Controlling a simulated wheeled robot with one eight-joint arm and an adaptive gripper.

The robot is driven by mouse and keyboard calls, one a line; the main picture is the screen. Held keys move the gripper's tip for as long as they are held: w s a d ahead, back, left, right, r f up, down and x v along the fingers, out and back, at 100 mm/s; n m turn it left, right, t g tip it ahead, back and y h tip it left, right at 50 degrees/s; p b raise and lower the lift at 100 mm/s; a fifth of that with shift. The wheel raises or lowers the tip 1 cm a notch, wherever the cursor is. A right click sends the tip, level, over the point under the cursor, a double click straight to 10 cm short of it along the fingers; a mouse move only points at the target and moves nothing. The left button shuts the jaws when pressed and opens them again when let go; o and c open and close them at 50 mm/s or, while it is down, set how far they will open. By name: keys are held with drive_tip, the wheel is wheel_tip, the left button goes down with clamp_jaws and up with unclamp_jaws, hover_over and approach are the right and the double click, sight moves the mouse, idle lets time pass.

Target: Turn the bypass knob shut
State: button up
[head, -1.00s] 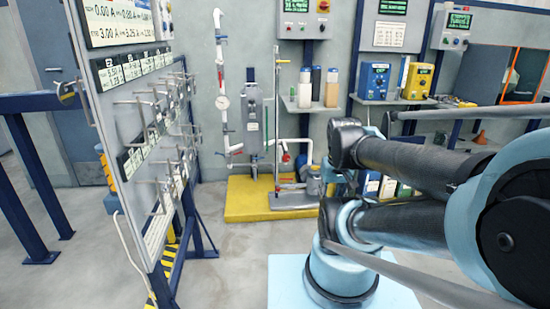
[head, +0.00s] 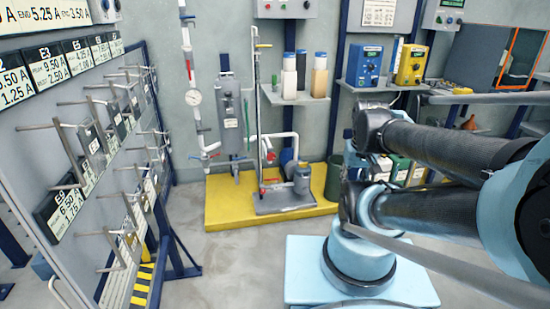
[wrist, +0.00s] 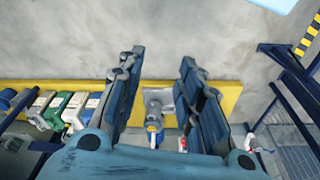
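I cannot tell which fitting is the bypass knob. Grey and white pipework stands on a yellow platform (head: 222,214) by the back wall in the head view. Beyond the fingers lies the yellow platform (wrist: 230,98) with a grey and blue pump unit (wrist: 155,122). The gripper is not distinguishable in the head view.
A labelled rack panel (head: 30,140) with projecting hooks stands close on the left. A shelf (head: 297,99) with bottles and blue (head: 364,66) and yellow (head: 411,65) boxes are at the back. Green containers (head: 400,170) stand at right. The floor (head: 235,255) before the platform is clear.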

drive_tip(key=o, duration=0.7)
drive_tip(key=shift+s+r, duration=0.25)
drive_tip(key=shift+c, duration=0.2)
drive_tip(key=shift+o, duration=0.7)
drive_tip(key=shift+w+r, duration=0.1)
drive_tip(key=shift+r, duration=0.25)
drive_tip(key=w+a+r, duration=0.2)
drive_tip(key=w+r, duration=0.2)
drive_tip(key=w, duration=0.4)
drive_tip(key=w+a+r, duration=0.1)
drive_tip(key=w+r, duration=0.3)
drive_tip(key=w, duration=0.5)
drive_tip(key=n+t+y, duration=0.2)
drive_tip(key=n, duration=0.1)
hover_over(272, 154)
drive_tip(key=s+d, duration=0.3)
drive_tip(key=s, duration=0.2)
wheel_tip(272, 154, down, 24)
drive_tip(key=x, duration=1.7)
drive_tip(key=shift+s+a, duration=0.25)
drive_tip(key=shift+a, duration=0.05)
